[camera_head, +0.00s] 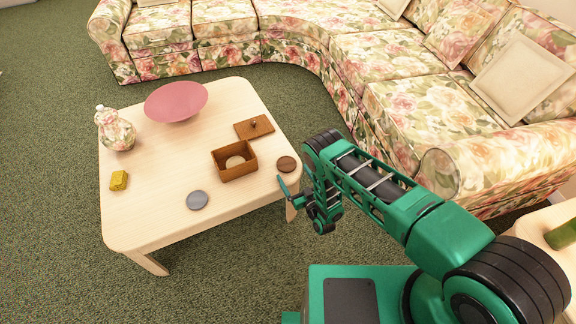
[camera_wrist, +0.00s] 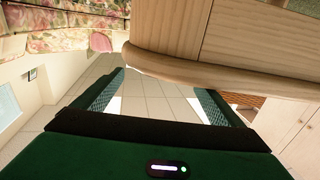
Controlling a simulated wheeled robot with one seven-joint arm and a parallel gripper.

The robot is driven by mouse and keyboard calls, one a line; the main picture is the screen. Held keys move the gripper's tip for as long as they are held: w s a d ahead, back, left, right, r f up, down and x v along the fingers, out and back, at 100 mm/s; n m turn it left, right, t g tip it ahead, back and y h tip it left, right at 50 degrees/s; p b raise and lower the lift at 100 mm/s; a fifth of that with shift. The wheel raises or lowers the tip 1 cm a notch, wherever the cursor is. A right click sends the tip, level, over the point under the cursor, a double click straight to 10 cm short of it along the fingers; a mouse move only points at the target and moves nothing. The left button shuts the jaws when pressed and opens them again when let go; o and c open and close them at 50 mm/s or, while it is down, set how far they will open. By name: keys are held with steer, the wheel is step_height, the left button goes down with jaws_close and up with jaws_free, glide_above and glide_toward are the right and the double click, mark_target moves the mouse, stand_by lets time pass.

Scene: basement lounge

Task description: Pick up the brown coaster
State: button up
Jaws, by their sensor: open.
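The brown coaster (camera_head: 286,164) is a small dark round disc lying flat near the right edge of the light wooden table (camera_head: 160,215). My gripper (camera_head: 294,180) is just in front of and to the right of the coaster, at the table's right edge, and it holds nothing. In the wrist view my gripper (camera_wrist: 165,82) shows two spread fingers with an empty gap. The table's rounded edge (camera_wrist: 200,75) crosses above them there. The coaster does not show in the wrist view.
A wooden box (camera_head: 236,174) with a pale round thing inside stands left of the coaster, its lid (camera_head: 254,128) behind. A grey disc (camera_head: 197,200), yellow block (camera_head: 119,180), floral vase (camera_head: 116,130) and pink bowl (camera_head: 176,101) are farther left. A floral sofa (camera_head: 400,90) stands behind.

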mark_target(288, 165)
steer(key=shift+x, duration=3)
steer(key=shift+r, duration=0.1)
steer(key=c, duration=1.1)
